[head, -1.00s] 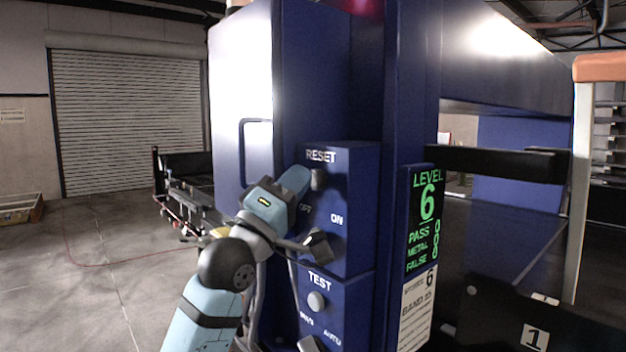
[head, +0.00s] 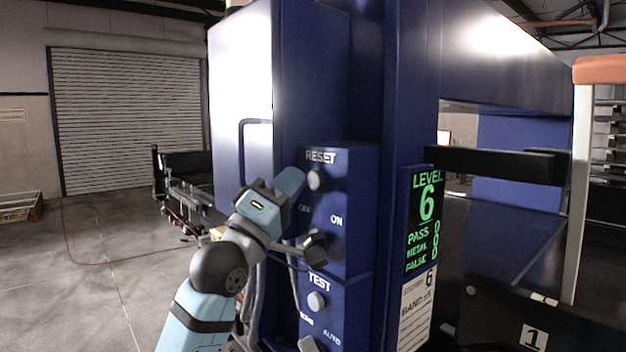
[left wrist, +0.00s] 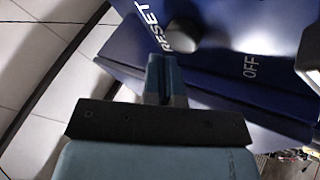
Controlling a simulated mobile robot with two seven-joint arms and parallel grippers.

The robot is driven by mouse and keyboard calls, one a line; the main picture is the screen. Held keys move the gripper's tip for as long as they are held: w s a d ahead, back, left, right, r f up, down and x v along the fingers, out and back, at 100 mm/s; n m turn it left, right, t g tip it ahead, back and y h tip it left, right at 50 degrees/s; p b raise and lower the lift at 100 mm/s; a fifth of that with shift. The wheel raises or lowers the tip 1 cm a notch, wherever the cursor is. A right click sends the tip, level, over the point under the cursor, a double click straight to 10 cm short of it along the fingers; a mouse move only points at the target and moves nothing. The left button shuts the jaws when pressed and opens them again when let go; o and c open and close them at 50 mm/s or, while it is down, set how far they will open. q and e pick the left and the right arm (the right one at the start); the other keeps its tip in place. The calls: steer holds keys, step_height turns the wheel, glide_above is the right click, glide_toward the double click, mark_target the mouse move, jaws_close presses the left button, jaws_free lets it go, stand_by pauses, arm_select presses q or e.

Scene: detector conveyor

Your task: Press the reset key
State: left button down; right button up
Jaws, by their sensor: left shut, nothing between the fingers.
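The reset key (head: 316,180) is a round grey button under the RESET label on the upper blue control box. My right gripper is in neither view.
An OFF/ON switch (head: 315,246) sits below the key. A lower box carries a grey TEST button (head: 317,302) and another switch (head: 309,343). A display (head: 423,220) reading LEVEL 6 is to the right. A blue cabinet (head: 243,110) rises behind my left arm.

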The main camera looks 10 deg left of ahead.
arm_select(q)
steer(key=shift+s+a, duration=0.15)
steer(key=shift+s, duration=0.1)
steer(key=s+a, duration=0.1)
steer(key=s, duration=0.1)
steer(key=s+a, duration=0.1)
steer(key=a, duration=0.1)
steer(key=shift+s+p, duration=0.35)
steer(key=shift+p, duration=0.05)
stand_by(0.5)
step_height(320, 180, down, 34)
steer(key=m+g+y, duration=0.2)
steer(key=g+y, duration=0.2)
steer(key=y, duration=0.3)
steer(key=s+f+m+g+y, duration=0.1)
steer(key=s+f+m+g, duration=0.2)
steer(key=s+f, duration=0.8)
steer(key=s+a+f+m+g+y, duration=0.1)
steer(key=s+f+m+g, duration=0.2)
steer(key=s+f, duration=0.9)
step_height(320, 180, down, 8)
steer(key=shift+s+a+g, duration=0.2)
steer(key=shift+s+g, duration=0.05)
steer(key=shift+g, duration=0.25)
